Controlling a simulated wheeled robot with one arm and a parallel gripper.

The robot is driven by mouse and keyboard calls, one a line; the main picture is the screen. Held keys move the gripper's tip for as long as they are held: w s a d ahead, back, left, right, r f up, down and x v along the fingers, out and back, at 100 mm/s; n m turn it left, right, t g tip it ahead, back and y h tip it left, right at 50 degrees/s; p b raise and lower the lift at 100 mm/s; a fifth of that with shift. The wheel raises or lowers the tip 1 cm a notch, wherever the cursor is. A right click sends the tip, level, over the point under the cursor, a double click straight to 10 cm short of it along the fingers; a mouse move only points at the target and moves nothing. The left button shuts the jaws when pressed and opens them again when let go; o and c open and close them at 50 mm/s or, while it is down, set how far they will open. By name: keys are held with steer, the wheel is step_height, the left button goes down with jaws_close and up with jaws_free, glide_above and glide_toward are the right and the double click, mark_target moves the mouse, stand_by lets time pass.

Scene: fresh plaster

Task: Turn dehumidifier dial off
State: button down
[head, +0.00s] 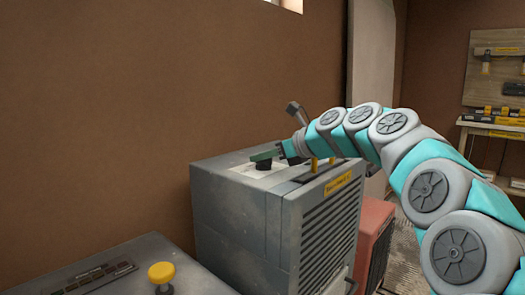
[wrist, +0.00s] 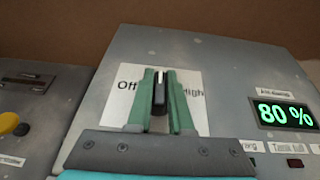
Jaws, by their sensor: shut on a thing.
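The dehumidifier (head: 232,222) is a grey metal cabinet with a slatted front and a yellow label. Its black dial (head: 263,165) is on top. In the wrist view the dial (wrist: 160,95) has a white line pointing roughly straight up, away from me. A white plate (wrist: 194,122) behind it reads "Off" at upper left and "High", partly covered, at right. My gripper (wrist: 159,76) has green fingers shut on the dial, one on each side. In the head view my gripper (head: 264,155) reaches the dial from the right.
A lit green display (wrist: 285,113) reads 80 %. Another grey unit with a yellow knob (head: 161,272) stands at front left. A red machine (head: 374,235) stands behind the dehumidifier. A brown wall (head: 120,110) is close behind. Shelves (head: 492,130) are at far right.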

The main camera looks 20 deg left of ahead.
steer(key=g+p, duration=0.1)
steer(key=p, duration=0.2)
steer(key=shift+r+n, duration=0.2)
steer(key=shift+n, duration=0.2)
steer(key=shift+w+f+n+g+y, duration=0.1)
steer(key=shift+f+n+g+y, duration=0.15)
steer(key=shift+n+g, duration=0.55)
steer(key=shift+g, duration=0.1)
steer(key=c, duration=0.8)
jaws_free()
steer(key=shift+d, duration=0.1)
steer(key=shift+v, duration=3.85)
